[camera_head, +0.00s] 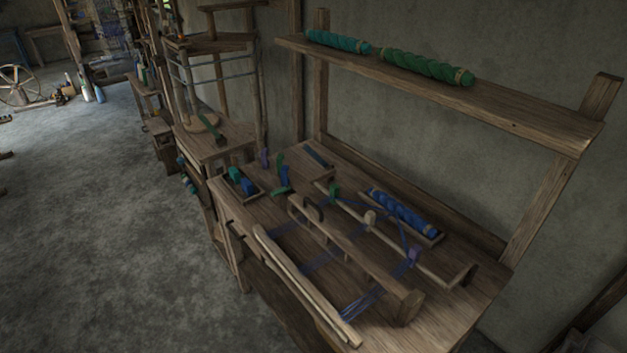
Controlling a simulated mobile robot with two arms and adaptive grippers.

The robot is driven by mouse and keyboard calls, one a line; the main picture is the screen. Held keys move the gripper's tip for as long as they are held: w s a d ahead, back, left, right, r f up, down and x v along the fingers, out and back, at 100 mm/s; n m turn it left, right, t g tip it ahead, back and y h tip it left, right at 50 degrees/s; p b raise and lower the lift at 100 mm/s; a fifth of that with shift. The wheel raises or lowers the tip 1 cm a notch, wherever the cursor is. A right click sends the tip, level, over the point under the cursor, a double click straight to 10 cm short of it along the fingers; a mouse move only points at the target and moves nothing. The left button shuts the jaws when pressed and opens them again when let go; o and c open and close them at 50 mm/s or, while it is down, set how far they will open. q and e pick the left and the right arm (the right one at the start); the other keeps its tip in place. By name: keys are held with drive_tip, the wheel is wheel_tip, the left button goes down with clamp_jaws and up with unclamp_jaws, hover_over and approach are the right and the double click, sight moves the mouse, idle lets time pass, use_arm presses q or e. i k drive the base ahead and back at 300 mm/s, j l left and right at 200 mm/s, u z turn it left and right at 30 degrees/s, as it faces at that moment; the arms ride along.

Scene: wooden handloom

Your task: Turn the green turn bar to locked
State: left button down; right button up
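I see several green parts and cannot tell for certain which one is the turn bar. A dark green bar (209,127) slants over a round wooden disc (203,123) on the small side table. An upright green piece (281,173) stands on the loom table near its far left. A small green piece (334,190) sits on the long thin rod across the loom. Any locked or unlocked marking is too small to read. Neither of my grippers shows in the head view.
The wooden loom table (470,317) holds a raised beam (365,262), pale bars (300,285), a tray of blue yarn (404,214) and a small box of blue and green pieces (242,183). A shelf (510,112) hangs above. Open floor (95,230) lies left.

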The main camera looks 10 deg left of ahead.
sight(285, 189)
drive_tip(key=i+j+z, duration=0.2)
drive_tip(key=j, duration=0.15)
drive_tip(key=i+j+z, duration=0.15)
drive_tip(key=j, duration=0.25)
drive_tip(key=j+z, duration=0.2)
drive_tip(key=j, duration=0.15)
drive_tip(key=i+j+z, duration=0.2)
drive_tip(key=j, duration=0.25)
drive_tip(key=k, duration=0.05)
